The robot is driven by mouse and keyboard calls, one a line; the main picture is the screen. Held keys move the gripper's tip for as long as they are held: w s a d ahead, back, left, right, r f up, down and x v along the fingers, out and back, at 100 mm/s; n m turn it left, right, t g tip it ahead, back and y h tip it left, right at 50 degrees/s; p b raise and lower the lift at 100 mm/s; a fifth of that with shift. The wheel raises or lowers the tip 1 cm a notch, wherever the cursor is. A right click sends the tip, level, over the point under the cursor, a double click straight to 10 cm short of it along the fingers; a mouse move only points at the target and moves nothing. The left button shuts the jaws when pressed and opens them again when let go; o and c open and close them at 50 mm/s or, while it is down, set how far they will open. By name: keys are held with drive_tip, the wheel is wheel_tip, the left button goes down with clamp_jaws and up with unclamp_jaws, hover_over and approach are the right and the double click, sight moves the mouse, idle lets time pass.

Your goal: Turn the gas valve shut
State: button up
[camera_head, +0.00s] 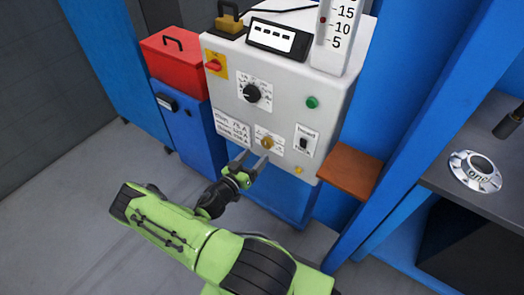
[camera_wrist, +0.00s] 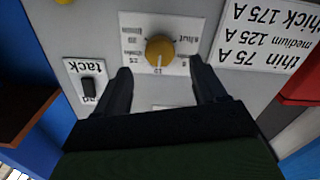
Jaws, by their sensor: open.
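The gas valve is a round yellow knob (camera_head: 267,143) on a white scale plate low on the grey machine front. In the wrist view the knob (camera_wrist: 159,49) appears upside down with its plate. A pale mark on the knob points toward the bottom of that picture, and the word "shut" stands at the plate's upper right. My gripper (camera_head: 250,160) is open just in front of the panel, below and left of the knob. In the wrist view my gripper (camera_wrist: 160,68) has a finger on each side of the knob's lower part, apart from it, with nothing between them.
A black rocker switch (camera_head: 304,144) sits right of the knob, and a black dial (camera_head: 252,93) sits above. A wooden shelf (camera_head: 350,170) juts out at the right. A red toolbox (camera_head: 175,62) rests on a blue cabinet at the left. A dark bench (camera_head: 440,178) stands at far right.

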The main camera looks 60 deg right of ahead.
sight(265, 145)
drive_tip(key=d, duration=0.3)
drive_tip(key=s+d+b, duration=0.1)
drive_tip(key=d, duration=0.1)
drive_tip(key=shift+d, duration=0.35)
drive_tip(key=c, duration=1.1)
drive_tip(key=shift+o, duration=0.2)
